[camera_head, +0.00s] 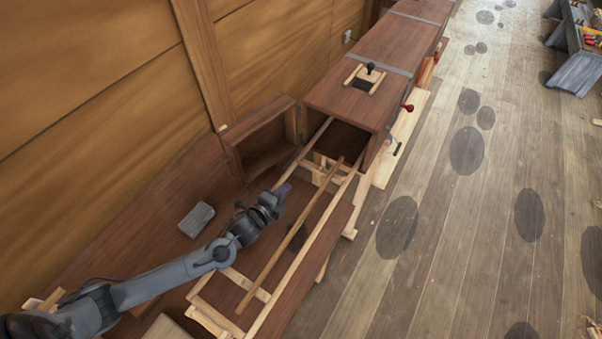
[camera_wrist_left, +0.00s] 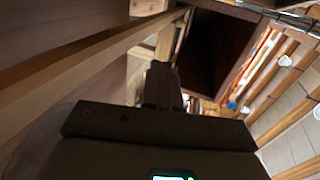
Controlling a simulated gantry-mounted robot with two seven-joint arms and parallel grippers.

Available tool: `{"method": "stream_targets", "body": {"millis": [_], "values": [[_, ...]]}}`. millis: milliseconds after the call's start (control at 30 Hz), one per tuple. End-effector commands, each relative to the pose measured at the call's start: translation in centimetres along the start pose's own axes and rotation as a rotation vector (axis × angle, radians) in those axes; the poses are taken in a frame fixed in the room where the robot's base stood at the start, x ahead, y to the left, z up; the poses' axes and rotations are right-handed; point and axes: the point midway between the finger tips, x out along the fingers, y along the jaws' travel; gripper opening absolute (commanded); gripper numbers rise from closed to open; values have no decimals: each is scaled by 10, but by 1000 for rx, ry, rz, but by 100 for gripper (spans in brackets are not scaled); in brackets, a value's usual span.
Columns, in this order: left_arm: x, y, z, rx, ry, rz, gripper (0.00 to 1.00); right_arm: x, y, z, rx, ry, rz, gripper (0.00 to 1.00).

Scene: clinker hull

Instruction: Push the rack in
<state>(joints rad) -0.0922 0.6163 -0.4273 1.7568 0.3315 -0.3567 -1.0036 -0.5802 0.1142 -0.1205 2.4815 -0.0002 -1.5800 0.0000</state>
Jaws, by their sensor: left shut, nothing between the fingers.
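The rack (camera_head: 299,258) is a long pale wooden frame with rails and cross slats. It sticks out of the open end of a dark brown wooden box (camera_head: 343,107), and its far end reaches the opening. A darker rod lies lengthwise along the rack. My left gripper (camera_head: 281,191) is over the rack's left rail, short of the opening; I cannot tell whether it touches the rail. In the left wrist view the shut fingers (camera_wrist_left: 161,84) point toward pale rack wood (camera_wrist_left: 140,68) and the dark opening (camera_wrist_left: 213,52). My right gripper is not in view.
An open hatch door (camera_head: 262,138) stands to the left of the opening. A grey block (camera_head: 196,219) lies on the brown bench surface left of my arm. A red knob (camera_head: 408,107) sticks out from the box's right side. The plank floor (camera_head: 460,240) on the right is mostly clear.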

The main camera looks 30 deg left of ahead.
Motion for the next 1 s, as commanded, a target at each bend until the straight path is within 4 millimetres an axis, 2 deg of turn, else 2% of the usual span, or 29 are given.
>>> {"method": "stream_targets", "body": {"millis": [300, 500, 700, 1000], "values": [[60, 0, 0, -2, -1, -1, 0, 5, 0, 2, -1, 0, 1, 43], [85, -8, -1, -1, 1, 0, 0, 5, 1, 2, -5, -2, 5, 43], [98, -11, -1, -1, 0, 1, 0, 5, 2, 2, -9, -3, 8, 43], [100, -12, -1, -1, 1, 1, 0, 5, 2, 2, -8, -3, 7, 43]]}}
